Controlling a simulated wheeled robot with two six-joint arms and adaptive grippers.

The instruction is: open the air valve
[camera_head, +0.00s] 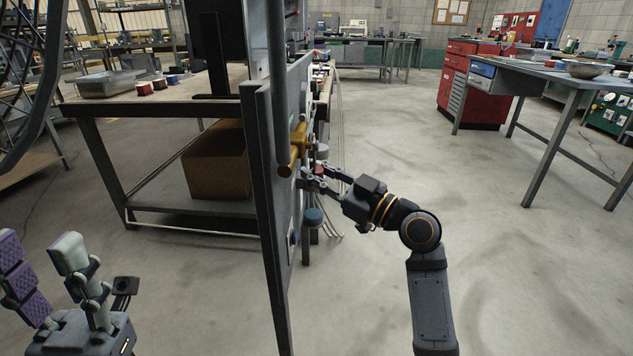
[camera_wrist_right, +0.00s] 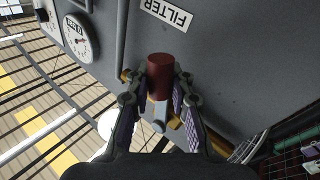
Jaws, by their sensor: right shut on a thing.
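The air valve shows as a brass-yellow fitting (camera_head: 298,146) on the grey upright panel (camera_head: 262,150) in the head view. A dark red cylindrical grip (camera_wrist_right: 160,70) stands out from the panel in the right wrist view, with a grey lever and yellow parts below it. My right gripper (camera_head: 316,178) is at the panel's right side, shut on this red grip; in the right wrist view its fingers (camera_wrist_right: 158,92) lie on either side of it. The fingers partly hide the valve in the head view. My left gripper (camera_head: 45,262) is open and empty at the lower left, away from the panel.
In the wrist view, a FILTER label (camera_wrist_right: 166,12) and a round gauge (camera_wrist_right: 78,36) are on the panel. A blue knob (camera_head: 313,216) sits below my right gripper. A workbench (camera_head: 150,106) stands left of the panel.

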